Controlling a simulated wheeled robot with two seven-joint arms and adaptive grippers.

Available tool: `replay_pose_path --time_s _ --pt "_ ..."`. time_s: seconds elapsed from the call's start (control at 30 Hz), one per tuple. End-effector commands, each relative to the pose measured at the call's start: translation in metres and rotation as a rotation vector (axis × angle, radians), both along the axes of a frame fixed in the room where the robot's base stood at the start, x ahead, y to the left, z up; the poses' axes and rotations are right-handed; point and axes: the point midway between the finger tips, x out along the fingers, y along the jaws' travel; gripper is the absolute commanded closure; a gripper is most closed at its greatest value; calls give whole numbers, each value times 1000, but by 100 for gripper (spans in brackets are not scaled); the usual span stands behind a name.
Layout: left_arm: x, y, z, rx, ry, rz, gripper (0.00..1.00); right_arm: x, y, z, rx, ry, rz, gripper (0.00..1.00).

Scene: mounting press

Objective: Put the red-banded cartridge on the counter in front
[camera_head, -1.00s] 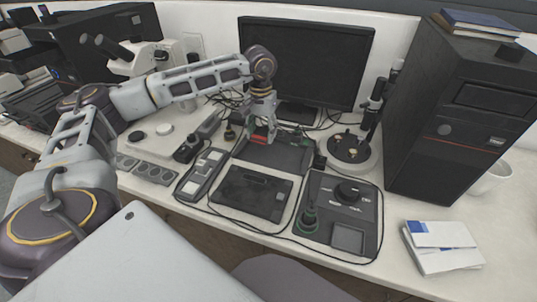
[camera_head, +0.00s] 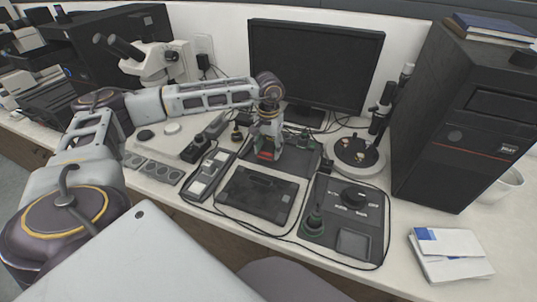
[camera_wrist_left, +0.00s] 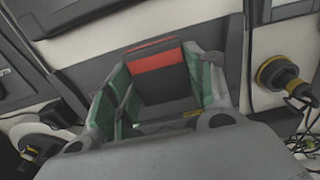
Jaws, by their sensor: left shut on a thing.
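The red-banded cartridge is a dark block with a red stripe near one end. In the left wrist view the cartridge (camera_wrist_left: 163,72) sits between the green-lined fingers. My left gripper (camera_head: 268,146) is shut on the cartridge (camera_head: 265,155), over the near part of a dark tray (camera_head: 296,160) in front of the monitor. I cannot tell how far the cartridge is above the surface. The white counter (camera_head: 400,215) runs under all the equipment, and its front strip is largely bare. My right gripper is not in view.
A flat black panel (camera_head: 257,194) and a control box (camera_head: 350,215) with knobs lie in front of the tray, with a cable around them. A strip with pale keys (camera_head: 207,175) lies left. The monitor (camera_head: 313,68), microscope (camera_head: 160,62), black tower (camera_head: 450,130) and papers (camera_head: 450,255) stand around.

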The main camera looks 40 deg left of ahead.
Motion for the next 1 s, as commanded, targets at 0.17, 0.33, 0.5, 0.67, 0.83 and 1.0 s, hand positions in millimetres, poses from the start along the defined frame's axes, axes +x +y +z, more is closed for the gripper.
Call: replay_pose_path --time_s 0.17,0.33,0.5,0.67,0.83,1.0 --pt "0 0 -20 0 2 0 72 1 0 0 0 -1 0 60" --pt "0 0 -29 0 0 0 72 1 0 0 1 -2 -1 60" --pt "0 0 -30 0 0 0 72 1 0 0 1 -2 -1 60" --pt "0 0 -30 0 0 0 72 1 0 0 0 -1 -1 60" --pt "0 0 -32 0 0 0 72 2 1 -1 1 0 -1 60" --pt "0 0 -32 0 0 0 28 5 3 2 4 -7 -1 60"
